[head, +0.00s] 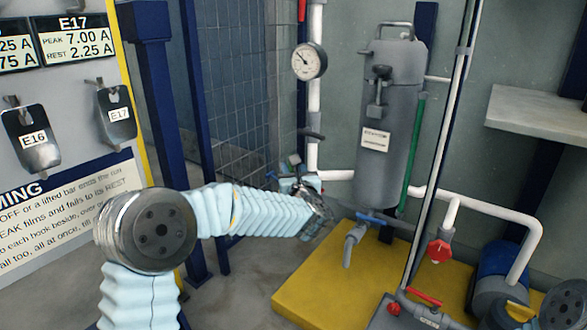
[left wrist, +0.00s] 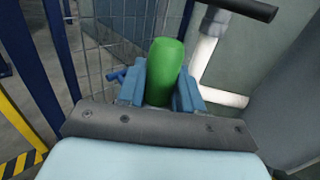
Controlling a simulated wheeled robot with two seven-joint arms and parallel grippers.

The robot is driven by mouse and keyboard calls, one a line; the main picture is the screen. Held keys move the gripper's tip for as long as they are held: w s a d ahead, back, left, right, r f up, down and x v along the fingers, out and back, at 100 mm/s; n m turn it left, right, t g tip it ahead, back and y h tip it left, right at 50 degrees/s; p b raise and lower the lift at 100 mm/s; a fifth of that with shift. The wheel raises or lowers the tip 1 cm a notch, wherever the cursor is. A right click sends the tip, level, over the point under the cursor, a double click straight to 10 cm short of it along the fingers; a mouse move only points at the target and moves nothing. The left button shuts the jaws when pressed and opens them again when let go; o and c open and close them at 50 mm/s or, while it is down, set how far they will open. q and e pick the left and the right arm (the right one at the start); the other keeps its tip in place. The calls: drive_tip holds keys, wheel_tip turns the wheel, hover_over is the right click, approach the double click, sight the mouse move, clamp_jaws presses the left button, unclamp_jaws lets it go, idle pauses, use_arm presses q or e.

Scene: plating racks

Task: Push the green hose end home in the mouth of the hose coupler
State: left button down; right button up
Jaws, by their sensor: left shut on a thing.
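My left gripper (left wrist: 161,92) has its blue fingers shut on the green hose end (left wrist: 166,62), a rounded green piece standing up between them in the left wrist view. In the head view my left gripper (head: 310,195) is at the end of the pale blue sleeved arm, in front of the white pipework and left of the grey tank. The hose end is hardly visible there. I cannot pick out the mouth of the hose coupler with certainty in either view. My right gripper is not in view.
A white pipe (head: 314,100) with a dark handle (head: 312,134) and a gauge (head: 309,61) rises behind the gripper. The grey tank (head: 378,165) stands to the right, above a yellow platform (head: 310,290). A tiled mesh panel (left wrist: 115,35) and blue posts are at left.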

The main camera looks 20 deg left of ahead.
use_arm(q)
drive_tip(key=shift+f, duration=1.05)
drive_tip(key=c, duration=0.7)
unclamp_jaws()
drive_tip(key=shift+o, duration=0.2)
drive_tip(key=v, duration=1.3)
drive_tip(key=shift+s, duration=0.4)
drive_tip(key=shift+d, duration=0.1)
